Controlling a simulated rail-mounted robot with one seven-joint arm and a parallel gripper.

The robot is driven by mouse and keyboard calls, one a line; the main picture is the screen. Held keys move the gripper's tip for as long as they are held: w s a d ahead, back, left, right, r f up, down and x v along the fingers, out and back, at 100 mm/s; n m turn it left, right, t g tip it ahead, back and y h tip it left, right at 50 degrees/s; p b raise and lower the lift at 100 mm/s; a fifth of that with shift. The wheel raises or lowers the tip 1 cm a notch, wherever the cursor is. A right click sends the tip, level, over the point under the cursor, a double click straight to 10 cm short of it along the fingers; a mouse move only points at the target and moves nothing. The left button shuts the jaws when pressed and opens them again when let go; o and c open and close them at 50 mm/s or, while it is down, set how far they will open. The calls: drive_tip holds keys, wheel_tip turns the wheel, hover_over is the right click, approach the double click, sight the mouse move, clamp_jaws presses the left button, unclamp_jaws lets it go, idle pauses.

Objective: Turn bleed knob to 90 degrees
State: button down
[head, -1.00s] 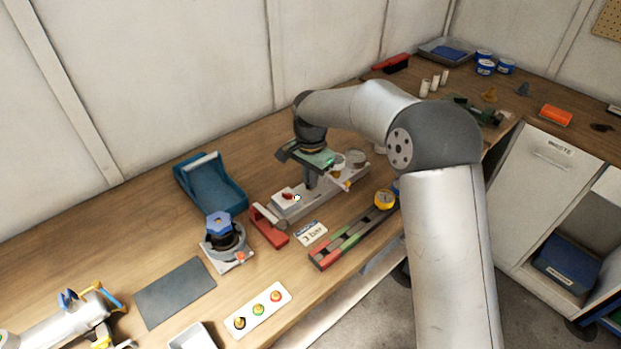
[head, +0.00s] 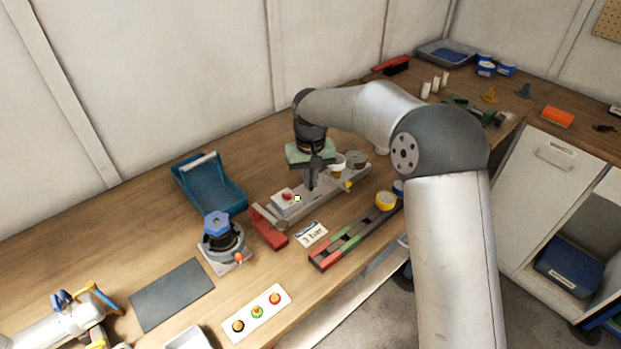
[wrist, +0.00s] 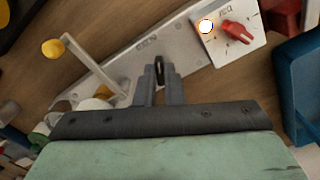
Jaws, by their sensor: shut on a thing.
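The bleed knob (wrist: 159,66) is a small dark part in the wrist view, on a long light-grey plate (wrist: 195,52) with small lettering beside it. My gripper (wrist: 160,75) points down at the plate, with its fingers closed on either side of the knob. The fingers hide much of the knob, and its angle is hard to read. In the head view my gripper (head: 311,183) is over the middle of the plate (head: 325,202), under its green mount.
A red knob (wrist: 236,31) on a white dial panel stands at one plate end. A yellow-tipped lever (wrist: 55,49) rises near the other. A red-handled part (head: 268,231), a "3 bar" sign (head: 311,233), a coloured rail (head: 345,238) and a blue tray (head: 209,185) are nearby.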

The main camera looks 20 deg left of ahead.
sight(311, 183)
drive_tip(key=n, duration=0.5)
drive_tip(key=shift+n, duration=0.4)
idle(0.3)
drive_tip(key=c, duration=1.5)
unclamp_jaws()
drive_tip(key=shift+c, duration=0.2)
wheel_tip(311, 183, up, 18)
drive_tip(key=shift+f+b, duration=0.25)
drive_tip(key=shift+b, duration=0.2)
